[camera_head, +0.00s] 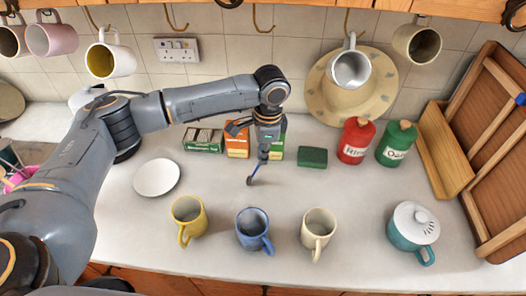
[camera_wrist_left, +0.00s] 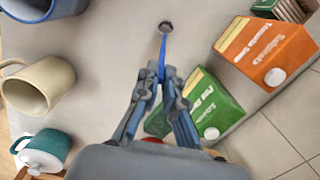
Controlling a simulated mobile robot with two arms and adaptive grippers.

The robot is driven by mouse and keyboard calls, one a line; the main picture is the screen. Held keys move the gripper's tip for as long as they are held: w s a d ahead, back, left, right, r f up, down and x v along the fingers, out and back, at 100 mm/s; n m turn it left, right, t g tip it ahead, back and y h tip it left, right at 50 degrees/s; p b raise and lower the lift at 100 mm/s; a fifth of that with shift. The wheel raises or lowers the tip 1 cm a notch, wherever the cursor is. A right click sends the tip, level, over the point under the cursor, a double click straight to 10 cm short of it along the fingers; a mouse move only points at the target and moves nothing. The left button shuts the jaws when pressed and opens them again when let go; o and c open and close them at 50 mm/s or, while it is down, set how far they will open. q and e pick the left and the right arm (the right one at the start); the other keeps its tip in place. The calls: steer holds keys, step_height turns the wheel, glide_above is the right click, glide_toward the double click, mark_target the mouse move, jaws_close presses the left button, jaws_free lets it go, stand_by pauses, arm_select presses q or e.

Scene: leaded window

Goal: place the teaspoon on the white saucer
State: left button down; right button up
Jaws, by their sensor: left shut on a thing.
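The white saucer (camera_head: 156,178) lies empty on the worktop, left of my left gripper in the head view; it is outside the wrist view. My left gripper (camera_head: 264,155) points down and is shut on the teaspoon (camera_head: 251,179). In the left wrist view the blue handle of the teaspoon (camera_wrist_left: 163,48) runs out from between the fingertips (camera_wrist_left: 162,78), with the dark bowl at the far end. The spoon hangs tilted, bowl lowest; I cannot tell whether the bowl touches the worktop. My right gripper is not in view.
Boxes (camera_head: 237,141) stand behind the gripper. The worktop between saucer and spoon is clear.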

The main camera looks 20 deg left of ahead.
arm_select(q)
steer(key=shift+f, duration=0.1)
steer(key=c, duration=1.5)
jaws_free()
